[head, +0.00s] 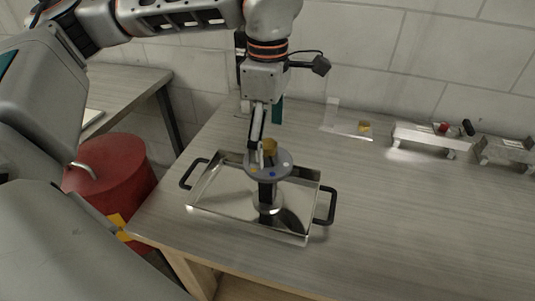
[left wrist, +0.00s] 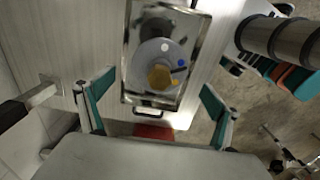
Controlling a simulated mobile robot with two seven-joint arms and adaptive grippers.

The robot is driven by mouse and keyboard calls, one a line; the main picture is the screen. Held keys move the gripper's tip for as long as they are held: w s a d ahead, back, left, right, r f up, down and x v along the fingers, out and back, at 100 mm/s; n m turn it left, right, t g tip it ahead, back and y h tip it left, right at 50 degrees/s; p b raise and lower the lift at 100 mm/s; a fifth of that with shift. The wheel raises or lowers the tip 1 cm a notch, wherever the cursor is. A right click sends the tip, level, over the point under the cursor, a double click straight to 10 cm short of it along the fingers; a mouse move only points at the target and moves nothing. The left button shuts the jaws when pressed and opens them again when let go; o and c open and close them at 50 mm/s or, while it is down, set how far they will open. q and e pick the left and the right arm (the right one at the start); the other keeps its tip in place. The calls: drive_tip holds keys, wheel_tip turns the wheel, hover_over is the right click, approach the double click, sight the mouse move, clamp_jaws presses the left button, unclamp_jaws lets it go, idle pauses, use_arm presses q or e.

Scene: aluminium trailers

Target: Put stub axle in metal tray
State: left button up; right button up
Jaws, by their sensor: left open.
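The stub axle (head: 268,191) stands upright inside the metal tray (head: 216,209), with its dark shaft, grey disc and yellow hub on top. In the left wrist view the stub axle's disc (left wrist: 172,58) faces the camera, inside the tray (left wrist: 131,88). My left gripper (head: 265,138) is just above the disc, pointing down. In the left wrist view my left gripper (left wrist: 158,82) has its fingers wide apart, one on each side of the tray, and holds nothing. My right gripper is not in view.
The tray has black handles and sits on the grey table (head: 390,230). A small clear plate (head: 345,124) and metal fixtures (head: 425,138) stand along the wall at the back right. A red drum (head: 110,180) is beside the table. The right front of the table is clear.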

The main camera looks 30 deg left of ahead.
use_arm(q)
drive_tip(key=shift+r, duration=1.5)
drive_tip(key=shift+f, duration=0.1)
